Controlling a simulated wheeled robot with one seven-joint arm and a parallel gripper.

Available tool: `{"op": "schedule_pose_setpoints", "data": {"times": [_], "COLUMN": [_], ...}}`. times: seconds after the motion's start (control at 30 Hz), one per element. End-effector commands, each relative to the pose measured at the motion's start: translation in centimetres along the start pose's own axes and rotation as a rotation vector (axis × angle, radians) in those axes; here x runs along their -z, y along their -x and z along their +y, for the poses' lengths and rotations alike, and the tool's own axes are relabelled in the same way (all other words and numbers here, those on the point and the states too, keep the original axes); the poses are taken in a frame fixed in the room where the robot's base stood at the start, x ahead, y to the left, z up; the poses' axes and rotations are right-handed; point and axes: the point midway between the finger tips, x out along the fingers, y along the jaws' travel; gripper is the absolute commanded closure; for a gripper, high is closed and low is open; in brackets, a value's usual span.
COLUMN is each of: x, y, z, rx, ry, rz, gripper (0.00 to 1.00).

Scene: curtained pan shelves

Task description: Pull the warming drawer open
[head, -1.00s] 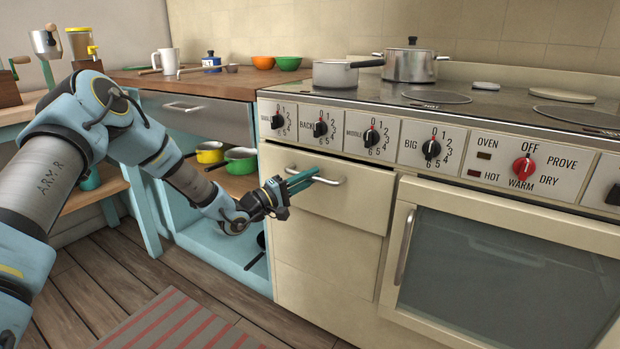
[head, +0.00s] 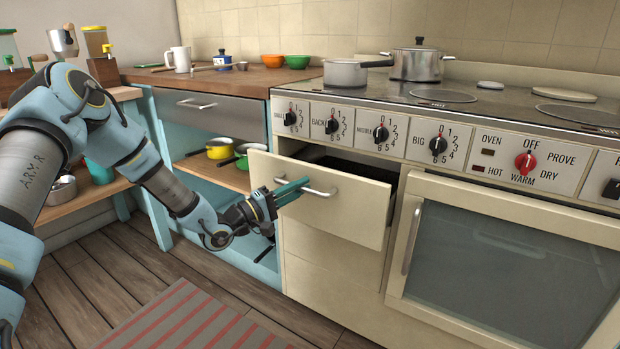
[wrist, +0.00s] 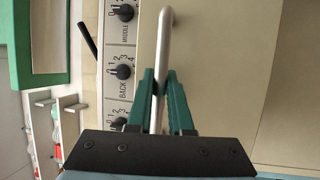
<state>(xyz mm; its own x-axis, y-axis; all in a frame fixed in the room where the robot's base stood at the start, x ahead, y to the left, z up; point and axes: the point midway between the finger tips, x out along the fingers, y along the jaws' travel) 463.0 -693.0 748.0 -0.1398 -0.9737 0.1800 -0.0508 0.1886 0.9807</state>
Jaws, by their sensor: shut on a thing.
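The warming drawer (head: 330,212) is the cream drawer at the upper left of the stove front, under the knobs. It stands partly open, with a dark gap showing behind its front. Its metal bar handle (head: 318,192) runs across the drawer front. My gripper (head: 294,190) is shut on the handle from the left side. In the wrist view the handle (wrist: 163,60) passes between the green fingers of my gripper (wrist: 162,88). The inside of the drawer is mostly hidden by its front.
The oven door (head: 500,260) with its upright handle is right of the drawer. A blue cabinet with an open shelf holding a yellow pot (head: 219,149) and a green pot is on the left. A striped mat (head: 190,320) lies on the floor in front.

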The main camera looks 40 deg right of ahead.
Motion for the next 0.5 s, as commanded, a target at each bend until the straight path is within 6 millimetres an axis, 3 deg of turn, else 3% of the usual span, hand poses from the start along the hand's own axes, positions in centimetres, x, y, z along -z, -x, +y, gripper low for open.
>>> {"op": "schedule_pose_setpoints", "data": {"times": [0.2,0.5], "x": [-2.2,-4.5], "y": [5.6,11.0], "z": [1.3,2.4], "rx": [0.004,0.002], "ry": [0.004,0.002], "rz": [0.003,0.001], "gripper": [1.00,1.00]}}
